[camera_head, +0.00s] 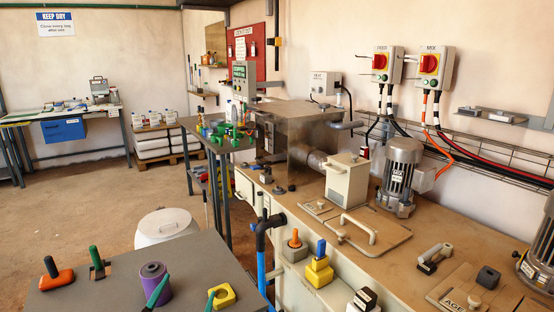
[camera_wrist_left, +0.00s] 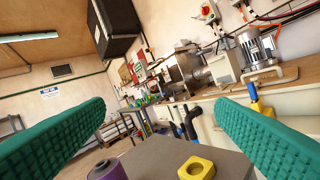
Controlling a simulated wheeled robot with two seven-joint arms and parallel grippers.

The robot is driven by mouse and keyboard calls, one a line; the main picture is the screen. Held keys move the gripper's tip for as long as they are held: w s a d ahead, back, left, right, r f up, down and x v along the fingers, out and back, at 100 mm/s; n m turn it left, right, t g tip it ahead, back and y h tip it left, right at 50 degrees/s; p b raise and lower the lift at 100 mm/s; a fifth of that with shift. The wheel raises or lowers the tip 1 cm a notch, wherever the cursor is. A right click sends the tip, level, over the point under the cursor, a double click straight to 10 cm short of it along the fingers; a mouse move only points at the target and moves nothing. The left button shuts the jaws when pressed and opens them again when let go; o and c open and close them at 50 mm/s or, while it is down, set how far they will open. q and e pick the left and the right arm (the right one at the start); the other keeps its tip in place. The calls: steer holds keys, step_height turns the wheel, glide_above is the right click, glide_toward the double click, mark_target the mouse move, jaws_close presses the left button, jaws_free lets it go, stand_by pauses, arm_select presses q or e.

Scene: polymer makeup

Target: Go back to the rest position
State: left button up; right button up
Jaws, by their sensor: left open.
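My left gripper (camera_head: 184,293) shows at the bottom of the head view as two teal fingertips over the grey table (camera_head: 120,255). In the left wrist view, its ribbed teal fingers (camera_wrist_left: 160,104) are spread wide with nothing between them. The purple spool (camera_head: 154,272) stands behind one fingertip. A yellow block with a hole (camera_head: 227,293) lies beside the other and is partly covered. Both also show low in the left wrist view, the spool (camera_wrist_left: 106,170) and the block (camera_wrist_left: 196,169). My right gripper is in neither view.
An orange-based stamp (camera_head: 56,279) and a green-handled tool (camera_head: 96,260) stand on the grey table's left part. A long bench (camera_head: 290,205) with a motor (camera_head: 399,175) and switch boxes above runs along the right. A white drum (camera_head: 166,226) stands behind the table. Open floor lies at left.

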arm_select(q)
steer(key=s+a+f+n+g+y, duration=0.4)
steer(key=s+f+g, duration=0.1)
steer(key=f, duration=0.5)
steer(key=s+f+g+h, duration=0.1)
steer(key=s+f+g, duration=0.55)
steer(key=s, duration=0.35)
steer(key=s+f+g, duration=0.5)
steer(key=s+f, duration=0.2)
steer(key=s, duration=0.3)
step_height(320, 180, down, 22)
steer(key=s+g+p, duration=0.1)
steer(key=p, duration=0.1)
steer(key=s+a+f+g+p, duration=0.1)
steer(key=s+a+f+p, duration=0.1)
steer(key=s+f, duration=1.2)
steer(key=s, duration=0.2)
steer(key=shift+s+f, duration=0.35)
steer(key=shift+f, duration=0.05)
steer(key=shift+a, duration=0.1)
